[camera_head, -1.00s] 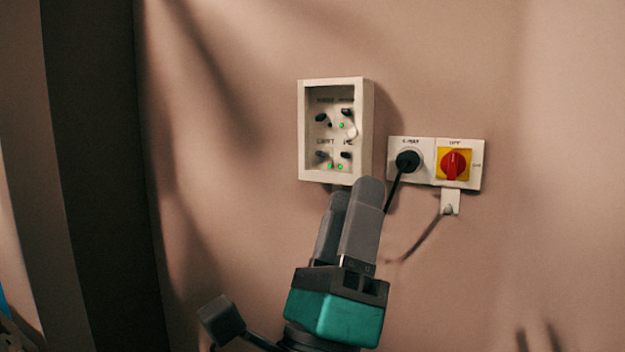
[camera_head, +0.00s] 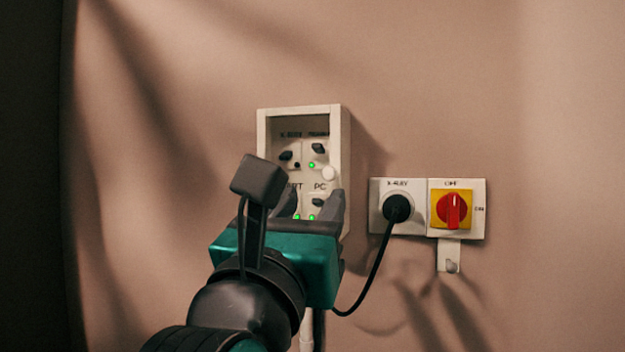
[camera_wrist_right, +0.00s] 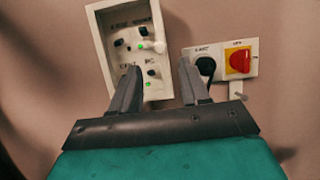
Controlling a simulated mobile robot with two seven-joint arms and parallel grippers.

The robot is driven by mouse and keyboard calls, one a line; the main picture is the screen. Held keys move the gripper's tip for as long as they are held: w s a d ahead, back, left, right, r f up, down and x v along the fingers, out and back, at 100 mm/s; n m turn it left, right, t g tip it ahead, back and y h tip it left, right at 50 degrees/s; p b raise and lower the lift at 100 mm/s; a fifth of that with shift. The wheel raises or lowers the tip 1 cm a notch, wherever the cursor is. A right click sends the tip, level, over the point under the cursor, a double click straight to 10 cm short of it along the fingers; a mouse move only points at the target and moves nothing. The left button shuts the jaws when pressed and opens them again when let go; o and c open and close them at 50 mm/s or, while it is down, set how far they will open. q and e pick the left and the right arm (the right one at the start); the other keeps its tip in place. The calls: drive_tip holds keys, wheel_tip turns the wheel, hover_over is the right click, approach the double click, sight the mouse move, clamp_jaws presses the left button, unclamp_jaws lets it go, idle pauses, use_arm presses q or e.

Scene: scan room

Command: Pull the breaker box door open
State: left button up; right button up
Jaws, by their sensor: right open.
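The breaker box (camera_head: 345,150) is a cream wall box with a dark recessed front, black switches and green lights. It also shows in the right wrist view (camera_wrist_right: 99,50). Its door appears shut, and a small round pale knob (camera_head: 329,173) sits near the front's right side; the knob shows in the wrist view too (camera_wrist_right: 159,47). My right gripper (camera_head: 312,205) is open in front of the box's lower part, its fingers spread and covering some of the lower switches. In the wrist view the knob lies between and beyond the fingertips (camera_wrist_right: 158,68). No contact is visible. My left gripper is out of view.
Right of the box, a socket plate holds a black plug (camera_head: 398,208) with a hanging cable. Beside it is a red rotary switch (camera_head: 453,210) on a yellow square. A small white fitting (camera_head: 448,256) hangs below. The wall above is clear.

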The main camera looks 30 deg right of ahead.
sight(328, 175)
drive_tip(key=x, duration=0.6)
drive_tip(key=shift+w+d+r, duration=0.1)
drive_tip(key=shift+w+d, duration=0.1)
drive_tip(key=shift+w, duration=0.05)
clamp_jaws()
idle(0.4)
